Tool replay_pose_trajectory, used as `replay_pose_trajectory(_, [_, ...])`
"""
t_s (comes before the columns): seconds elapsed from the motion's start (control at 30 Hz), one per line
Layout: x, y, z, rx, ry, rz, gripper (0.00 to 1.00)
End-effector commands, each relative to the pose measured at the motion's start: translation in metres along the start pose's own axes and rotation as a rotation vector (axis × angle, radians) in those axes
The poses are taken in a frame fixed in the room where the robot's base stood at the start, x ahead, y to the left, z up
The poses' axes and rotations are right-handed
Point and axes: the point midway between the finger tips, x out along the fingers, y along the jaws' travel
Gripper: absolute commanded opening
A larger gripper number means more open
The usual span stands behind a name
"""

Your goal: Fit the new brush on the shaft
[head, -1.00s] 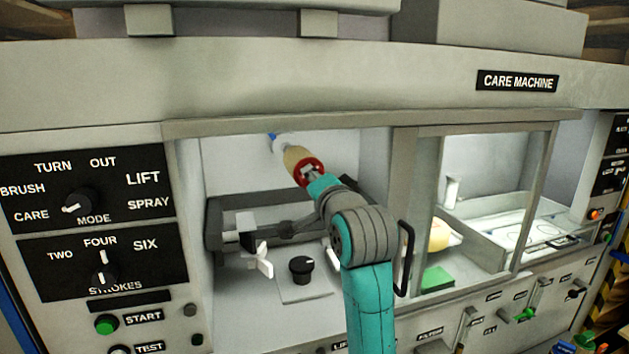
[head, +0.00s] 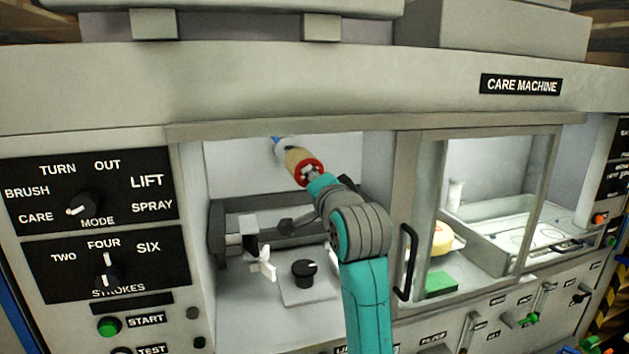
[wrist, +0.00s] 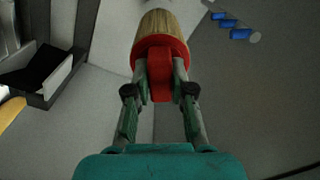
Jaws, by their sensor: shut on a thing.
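My gripper (head: 311,173) is inside the left opening of the care machine, shut on the brush (head: 297,158). The brush has tan bristles and a red base. In the wrist view, my gripper (wrist: 160,75) pinches a red part of the brush (wrist: 160,32) between its two fingers, with the bristles pointing away. A pale rod with blue bands (wrist: 233,29) shows to the right of the brush, apart from it. In the head view, a white and blue piece (head: 278,141) shows just beyond the bristles. I cannot tell for sure which part is the shaft.
A dark frame (head: 225,222), a white winged knob (head: 265,267) and a black knob (head: 303,269) sit below my arm. A door handle (head: 407,262) stands close to its right. A yellow wheel (head: 442,239) and green block (head: 440,284) lie behind the pane.

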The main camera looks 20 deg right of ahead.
Motion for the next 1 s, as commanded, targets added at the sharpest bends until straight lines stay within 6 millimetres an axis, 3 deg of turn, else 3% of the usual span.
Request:
replay_pose_trajectory(0.37, [0.008, -0.001, -0.001, 0.000, 0.001, -0.001, 0.00])
replay_pose_trajectory(0.4, [0.008, -0.001, -0.001, 0.000, 0.001, -0.001, 0.27])
replay_pose_trajectory(0.5, [0.008, 0.000, -0.001, 0.000, 0.001, -0.001, 0.52])
replay_pose_trajectory(0.83, [0.007, 0.001, 0.000, 0.000, 0.000, 0.001, 0.52])
replay_pose_trajectory(1.0, [-0.010, 0.000, 0.000, 0.000, 0.001, -0.001, 0.52])
